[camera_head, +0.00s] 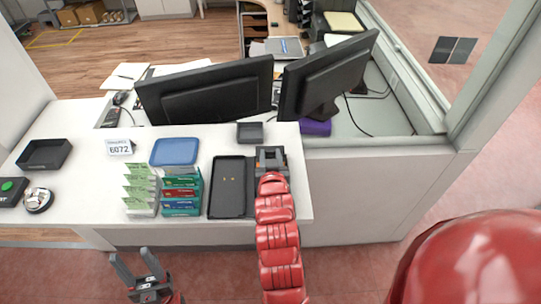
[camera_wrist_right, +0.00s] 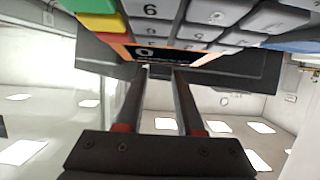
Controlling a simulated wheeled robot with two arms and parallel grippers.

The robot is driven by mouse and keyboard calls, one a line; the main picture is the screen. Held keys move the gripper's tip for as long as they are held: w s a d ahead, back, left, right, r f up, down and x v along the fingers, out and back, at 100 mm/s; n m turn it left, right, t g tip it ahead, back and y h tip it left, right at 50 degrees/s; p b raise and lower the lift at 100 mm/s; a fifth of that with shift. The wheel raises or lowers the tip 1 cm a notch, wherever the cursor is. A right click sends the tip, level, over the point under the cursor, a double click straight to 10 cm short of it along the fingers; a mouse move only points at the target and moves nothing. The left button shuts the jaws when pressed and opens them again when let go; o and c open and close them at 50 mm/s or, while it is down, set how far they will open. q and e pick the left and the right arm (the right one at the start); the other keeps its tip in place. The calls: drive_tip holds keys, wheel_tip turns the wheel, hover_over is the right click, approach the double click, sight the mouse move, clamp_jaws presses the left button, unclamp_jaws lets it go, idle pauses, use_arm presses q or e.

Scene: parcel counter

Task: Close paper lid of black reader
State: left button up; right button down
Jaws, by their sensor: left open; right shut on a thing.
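The black reader (camera_head: 270,153) is at the right end of the white counter, mostly hidden behind my right gripper (camera_head: 271,172). In the right wrist view its grey keypad (camera_wrist_right: 215,18) with green, yellow and red keys and its small dark display (camera_wrist_right: 165,52) are close above the fingers. My right gripper (camera_wrist_right: 157,75) is shut on a dark part of the reader, its two fingers a little apart. I cannot tell whether that part is the paper lid, or how far the lid stands open. My left gripper (camera_head: 131,256) is open and empty, in front of the counter's near edge.
A black tray (camera_head: 228,205) lies just left of the reader. Card racks (camera_head: 182,195), a blue pad (camera_head: 174,151), a number sign (camera_head: 119,147), a bell (camera_head: 38,200) and a small black bin (camera_head: 250,132) are also on the counter. Two monitors (camera_head: 208,90) stand behind.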

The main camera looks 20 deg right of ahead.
drive_tip(key=shift+f, duration=0.15)
idle(0.4)
drive_tip(key=c, duration=0.5)
unclamp_jaws()
drive_tip(key=shift+s+r, duration=0.15)
drive_tip(key=shift+r, duration=0.05)
drive_tip(key=p+v, duration=0.4)
drive_tip(key=p, duration=0.1)
drive_tip(key=p+v, duration=0.2)
drive_tip(key=p, duration=0.1)
drive_tip(key=shift+r, duration=0.3)
drive_tip(key=p+v, duration=0.2)
drive_tip(key=v, duration=0.1)
drive_tip(key=p+v, duration=0.3)
drive_tip(key=v, duration=0.1)
drive_tip(key=f+p+v, duration=0.1)
drive_tip(key=p+v, duration=0.2)
drive_tip(key=v, duration=0.1)
drive_tip(key=shift+s, duration=0.15)
